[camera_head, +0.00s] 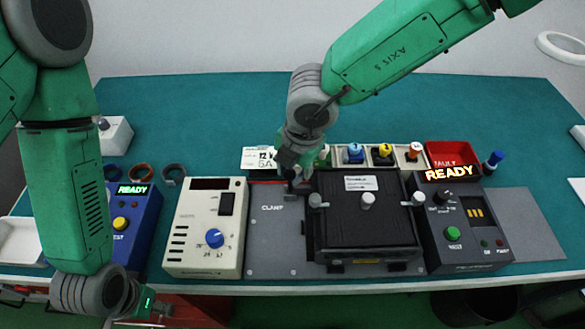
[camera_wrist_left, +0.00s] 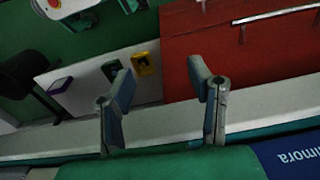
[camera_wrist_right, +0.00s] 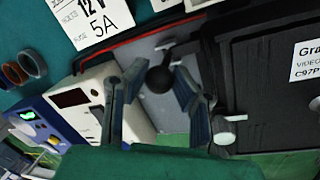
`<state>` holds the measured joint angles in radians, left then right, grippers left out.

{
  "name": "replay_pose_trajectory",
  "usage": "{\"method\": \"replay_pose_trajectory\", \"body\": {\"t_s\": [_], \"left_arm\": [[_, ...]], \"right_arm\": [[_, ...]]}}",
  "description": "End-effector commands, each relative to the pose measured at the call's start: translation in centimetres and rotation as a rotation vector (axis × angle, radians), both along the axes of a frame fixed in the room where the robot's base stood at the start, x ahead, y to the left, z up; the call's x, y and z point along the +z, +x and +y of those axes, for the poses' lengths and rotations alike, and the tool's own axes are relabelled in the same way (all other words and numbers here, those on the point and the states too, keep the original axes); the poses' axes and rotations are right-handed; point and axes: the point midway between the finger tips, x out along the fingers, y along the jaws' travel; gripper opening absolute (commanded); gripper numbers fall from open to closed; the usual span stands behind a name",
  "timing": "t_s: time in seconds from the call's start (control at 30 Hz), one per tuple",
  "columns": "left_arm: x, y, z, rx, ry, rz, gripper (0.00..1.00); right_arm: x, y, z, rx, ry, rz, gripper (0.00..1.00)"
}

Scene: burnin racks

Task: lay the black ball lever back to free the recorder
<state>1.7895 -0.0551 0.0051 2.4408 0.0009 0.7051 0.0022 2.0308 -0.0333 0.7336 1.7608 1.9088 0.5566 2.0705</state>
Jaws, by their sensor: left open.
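The black recorder (camera_head: 362,228) sits on the grey clamp plate (camera_head: 272,250), with a white label on its top; it also fills the right of the right wrist view (camera_wrist_right: 262,90). The black ball lever (camera_wrist_right: 160,78) stands by the recorder's left side in the right wrist view. My right gripper (camera_wrist_right: 158,72) has a finger on either side of the ball; I cannot tell whether they touch it. In the head view this gripper (camera_head: 297,172) is at the recorder's back left corner and hides the ball. My left gripper (camera_wrist_left: 162,70) is open and empty, low beyond the table's front edge.
A cream box with a blue knob (camera_head: 205,228) stands left of the plate, and a blue unit reading READY (camera_head: 138,215) beyond it. A dark unit (camera_head: 462,225) stands close on the recorder's right. A red bin (camera_head: 453,154) is behind.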

Motion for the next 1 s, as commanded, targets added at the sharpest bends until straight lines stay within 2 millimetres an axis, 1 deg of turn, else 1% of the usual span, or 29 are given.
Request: {"method": "replay_pose_trajectory", "body": {"t_s": [0.27,0.37,0.47,0.53,0.63,0.8,1.0], "left_arm": [[0.0,0.0,0.0,0.001,0.001,0.0,0.47],[0.3,0.0,0.0,0.001,0.0,0.0,0.47],[1.3,0.0,0.0,0.0,0.0,0.0,0.47],[2.1,0.0,0.0,0.0,0.0,0.0,0.47],[2.8,0.0,0.0,0.0,0.0,0.0,0.47],[2.8,0.0,0.0,0.001,0.0,0.0,0.47],[2.5,0.0,0.0,0.001,0.0,0.0,0.47]], "right_arm": [[0.1,0.0,-0.2,0.001,0.011,0.0,0.0],[0.2,0.0,-0.1,0.002,-0.007,-0.001,0.0],[0.4,0.0,0.5,0.005,-0.074,-0.003,0.0],[0.4,0.0,1.2,0.005,-0.147,-0.004,0.0],[0.2,0.0,2.1,0.005,-0.26,-0.005,0.0],[-0.5,0.1,3.2,0.002,-0.41,-0.007,0.0],[-0.6,0.1,3.8,0.0,-0.481,-0.003,0.0]]}}
